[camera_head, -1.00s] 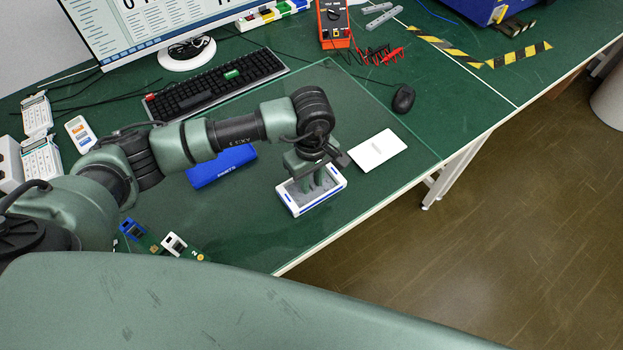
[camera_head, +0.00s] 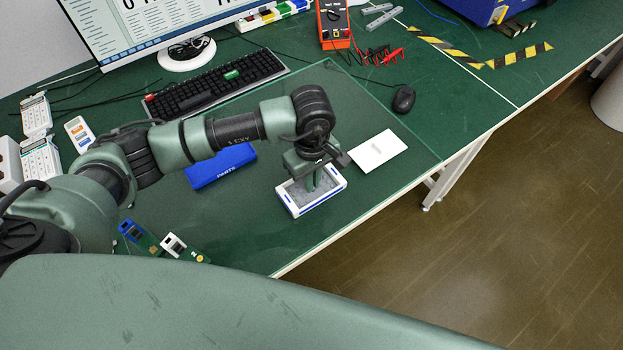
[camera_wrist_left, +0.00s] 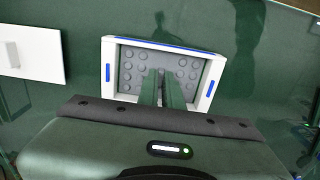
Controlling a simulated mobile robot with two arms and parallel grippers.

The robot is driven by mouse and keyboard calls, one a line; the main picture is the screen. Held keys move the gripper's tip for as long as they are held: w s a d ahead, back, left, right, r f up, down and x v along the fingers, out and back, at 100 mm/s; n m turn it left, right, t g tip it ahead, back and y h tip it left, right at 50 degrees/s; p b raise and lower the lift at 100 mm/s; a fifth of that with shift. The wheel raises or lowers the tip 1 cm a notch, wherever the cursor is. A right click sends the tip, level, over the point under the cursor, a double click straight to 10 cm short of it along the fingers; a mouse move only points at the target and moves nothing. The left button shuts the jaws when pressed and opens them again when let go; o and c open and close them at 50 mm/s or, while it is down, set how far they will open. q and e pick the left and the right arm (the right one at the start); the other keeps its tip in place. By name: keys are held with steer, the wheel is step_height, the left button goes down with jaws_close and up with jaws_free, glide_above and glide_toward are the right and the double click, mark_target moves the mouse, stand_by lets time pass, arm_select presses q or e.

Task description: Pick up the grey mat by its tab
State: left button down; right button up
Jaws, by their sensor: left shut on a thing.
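The grey mat (camera_head: 328,183) with round bumps lies inside a white frame (camera_head: 299,210) with blue marks on the bench. In the left wrist view the mat (camera_wrist_left: 136,75) fills the white frame (camera_wrist_left: 210,84). My left gripper (camera_head: 315,187) points down over the mat, and its fingers (camera_wrist_left: 162,78) are close together at the mat's middle in the left wrist view. The fingers are shut on the tab, which they hide. The mat still looks flat in the frame. My right gripper is not in view.
A white plate (camera_head: 378,150) lies right of the frame, and a blue parts box (camera_head: 221,167) lies to the left. Two small circuit boards (camera_head: 173,245) are near the front. A keyboard (camera_head: 215,85) and a mouse (camera_head: 403,99) are farther back.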

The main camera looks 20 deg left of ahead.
arm_select(q)
steer(key=shift+r, duration=0.15)
steer(key=shift+r+p, duration=1.25)
steer(key=shift+r, duration=1.1)
